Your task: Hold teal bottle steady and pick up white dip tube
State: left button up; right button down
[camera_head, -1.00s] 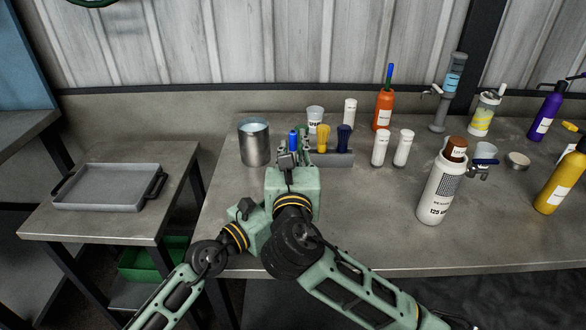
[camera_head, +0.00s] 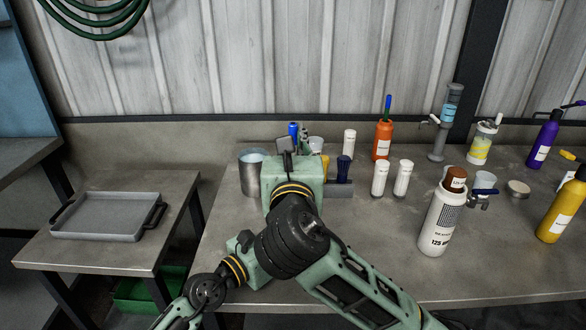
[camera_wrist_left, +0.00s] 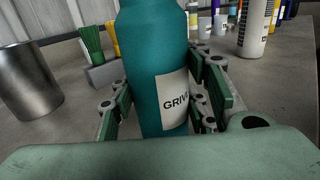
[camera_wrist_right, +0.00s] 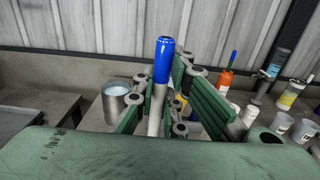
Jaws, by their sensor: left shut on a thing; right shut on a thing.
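The teal bottle (camera_wrist_left: 150,60) stands upright in the left wrist view, a white label on its side. My left gripper (camera_wrist_left: 157,105) is shut around its body, a finger on each side. The bottle and left gripper are hidden behind my right arm in the head view. My right gripper (camera_wrist_right: 160,98) is shut on the white dip tube (camera_wrist_right: 155,118), which has a blue top (camera_wrist_right: 163,60) sticking up above the fingers. In the head view, my right gripper (camera_head: 298,145) is raised over the table's left part. The tube's lower end is hidden.
A metal beaker (camera_head: 250,178) stands just left of my right gripper. A rack (camera_head: 338,190) with dark and yellow tools is behind and to the right. White bottles (camera_head: 380,179), an orange bottle (camera_head: 382,140) and a large white bottle (camera_head: 440,220) stand farther right. A tray (camera_head: 105,217) sits on the left table.

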pick_arm(q)
jog(key=shift+f, duration=0.1)
pick_arm(e)
jog(key=shift+r, duration=0.7)
pick_arm(q)
jog(key=o, duration=1.3)
